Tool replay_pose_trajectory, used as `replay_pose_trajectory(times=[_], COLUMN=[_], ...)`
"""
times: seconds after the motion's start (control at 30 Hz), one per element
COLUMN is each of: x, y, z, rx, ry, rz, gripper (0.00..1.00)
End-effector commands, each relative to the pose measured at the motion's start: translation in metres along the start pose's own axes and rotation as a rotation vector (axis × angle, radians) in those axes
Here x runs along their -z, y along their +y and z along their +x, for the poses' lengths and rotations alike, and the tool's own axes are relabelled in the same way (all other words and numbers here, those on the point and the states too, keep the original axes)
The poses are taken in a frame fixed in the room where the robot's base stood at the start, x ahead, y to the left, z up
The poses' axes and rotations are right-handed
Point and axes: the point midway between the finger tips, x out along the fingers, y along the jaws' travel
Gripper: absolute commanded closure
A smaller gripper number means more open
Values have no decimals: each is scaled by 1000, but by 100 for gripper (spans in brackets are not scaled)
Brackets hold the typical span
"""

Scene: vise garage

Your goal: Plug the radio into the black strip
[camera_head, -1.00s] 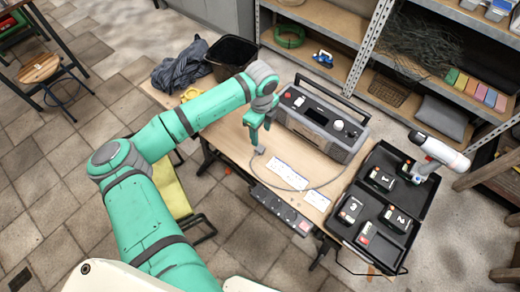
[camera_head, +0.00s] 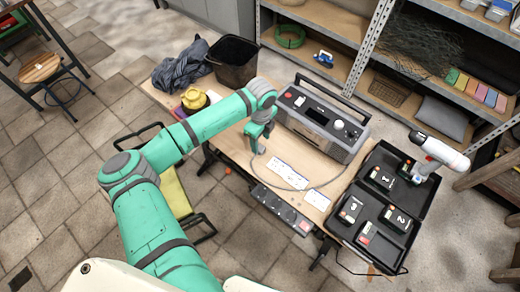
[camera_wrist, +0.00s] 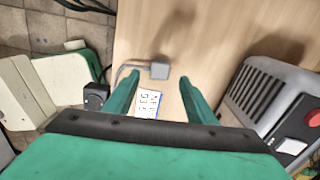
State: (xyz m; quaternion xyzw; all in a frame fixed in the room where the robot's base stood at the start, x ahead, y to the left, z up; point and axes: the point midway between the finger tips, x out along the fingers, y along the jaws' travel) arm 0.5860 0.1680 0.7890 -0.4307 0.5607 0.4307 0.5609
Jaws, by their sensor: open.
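The radio (camera_head: 322,120) is a grey box with a black top and handle, at the back of the wooden table. It shows partly at the right of the wrist view (camera_wrist: 275,100). Its small grey plug (camera_wrist: 159,70) lies on the table with its cable trailing. The black strip (camera_head: 283,208) runs along the table's front edge; what looks like its end shows in the wrist view (camera_wrist: 95,97). My gripper (camera_head: 257,146) points down over the plug. In the wrist view its green fingers (camera_wrist: 158,82) are open, apart on either side of the plug, not visibly touching it.
White printed sheets (camera_head: 289,174) lie on the table between plug and strip. An open black case (camera_head: 375,210) with battery packs and a drill (camera_head: 438,155) is at the right. A yellow-topped object (camera_head: 194,98) and a black bin (camera_head: 233,60) are at the left.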

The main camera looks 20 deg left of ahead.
Motion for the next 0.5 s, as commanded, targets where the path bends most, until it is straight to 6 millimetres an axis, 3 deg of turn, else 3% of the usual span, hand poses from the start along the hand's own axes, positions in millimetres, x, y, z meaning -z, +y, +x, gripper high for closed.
replay_pose_trajectory(times=[0.17,0.5], x=[1,-2], y=[0,1], z=[10,51], rx=[-1,0], ry=[2,1], rz=[0,-1], gripper=[49,49])
